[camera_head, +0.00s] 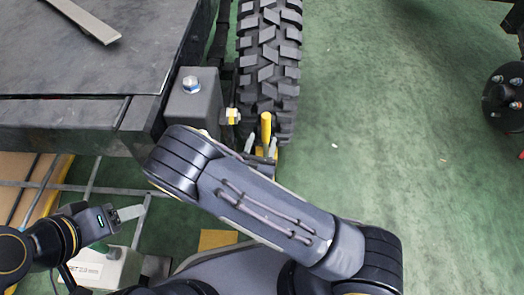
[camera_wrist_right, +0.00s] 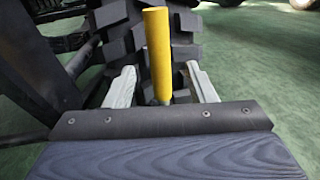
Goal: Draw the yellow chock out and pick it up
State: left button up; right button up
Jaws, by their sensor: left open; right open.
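The yellow chock shows as an upright yellow bar in front of the black knobbly tyre (camera_head: 268,55); its upper part (camera_head: 266,127) is visible in the head view. In the right wrist view the yellow bar (camera_wrist_right: 157,55) stands between the two pale fingers of my right gripper (camera_wrist_right: 162,85), with a gap on each side. The right gripper is open, and its own housing hides the bar's lower end. In the head view my right gripper (camera_head: 260,147) is partly covered by my forearm. My left gripper (camera_head: 120,213) is open and empty at the lower left.
A dark chassis plate (camera_head: 90,50) and a grey block with a bolt (camera_head: 193,95) lie left of the tyre. A pale box (camera_head: 108,265) stands below my left gripper. A wheel hub (camera_head: 507,97) is at the right edge.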

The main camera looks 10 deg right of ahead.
aim_at(265, 132)
jog(key=b+x, duration=0.1)
jog(key=x, duration=0.5)
jog(key=shift+w+b, duration=0.15)
jog(key=shift+b, duration=0.2)
grip_shut()
